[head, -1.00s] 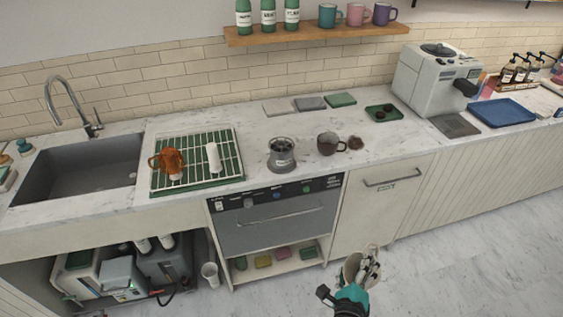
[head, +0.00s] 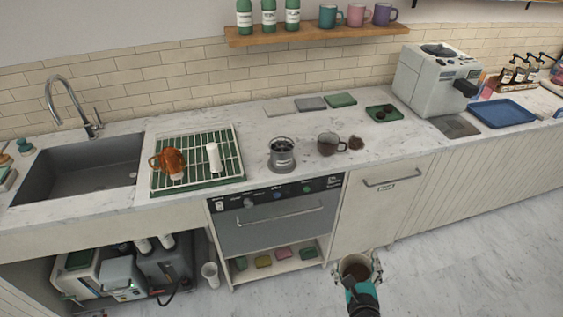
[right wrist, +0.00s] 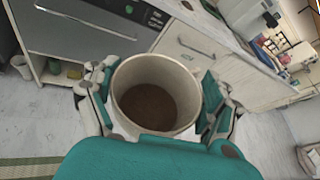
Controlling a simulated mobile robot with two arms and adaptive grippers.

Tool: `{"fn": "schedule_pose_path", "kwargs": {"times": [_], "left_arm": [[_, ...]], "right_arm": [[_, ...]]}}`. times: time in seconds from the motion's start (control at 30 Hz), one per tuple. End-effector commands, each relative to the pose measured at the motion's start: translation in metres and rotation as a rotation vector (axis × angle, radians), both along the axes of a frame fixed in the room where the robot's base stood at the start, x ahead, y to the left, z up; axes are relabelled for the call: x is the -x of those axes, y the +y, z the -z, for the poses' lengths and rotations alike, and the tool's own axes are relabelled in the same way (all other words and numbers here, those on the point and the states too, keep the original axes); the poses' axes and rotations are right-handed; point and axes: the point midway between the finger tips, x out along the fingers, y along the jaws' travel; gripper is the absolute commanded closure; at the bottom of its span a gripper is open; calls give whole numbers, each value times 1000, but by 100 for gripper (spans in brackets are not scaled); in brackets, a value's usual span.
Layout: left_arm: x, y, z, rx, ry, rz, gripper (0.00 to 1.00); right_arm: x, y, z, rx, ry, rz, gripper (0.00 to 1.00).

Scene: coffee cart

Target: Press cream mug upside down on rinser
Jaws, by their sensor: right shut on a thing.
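The cream mug (head: 356,271) is in my right gripper (head: 357,267), low in front of the counter and above the floor. In the right wrist view the mug (right wrist: 157,98) sits between both fingers (right wrist: 152,92), its open mouth towards the camera and its inside brown at the bottom. In the head view its mouth also shows. The rinser seems to be the round metal device (head: 282,155) on the counter's front part, left of and beyond my gripper; the mug is well apart from it. My left gripper is out of view.
A glassy brown-grey mug (head: 328,145) and a brown heap (head: 356,143) are right of the metal device. A drying rack (head: 230,172) with an orange mug (head: 172,163) and white item (head: 213,157) is left. The counter edge and cabinet front (head: 375,215) lie between gripper and countertop.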

Motion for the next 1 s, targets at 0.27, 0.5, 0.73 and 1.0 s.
{"fn": "schedule_pose_path", "kwargs": {"times": [0.27, 0.5, 0.73, 1.0], "left_arm": [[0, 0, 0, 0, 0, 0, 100], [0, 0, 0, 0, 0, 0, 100], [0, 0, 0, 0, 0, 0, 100], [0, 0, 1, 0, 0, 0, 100]], "right_arm": [[-1, 0, -1, -275, -2, -1, 62], [-1, 0, -1, -290, -3, -1, 62], [-1, -1, -1, -626, -1, -4, 62], [-1, 0, -1, -802, -2, -1, 62]]}}
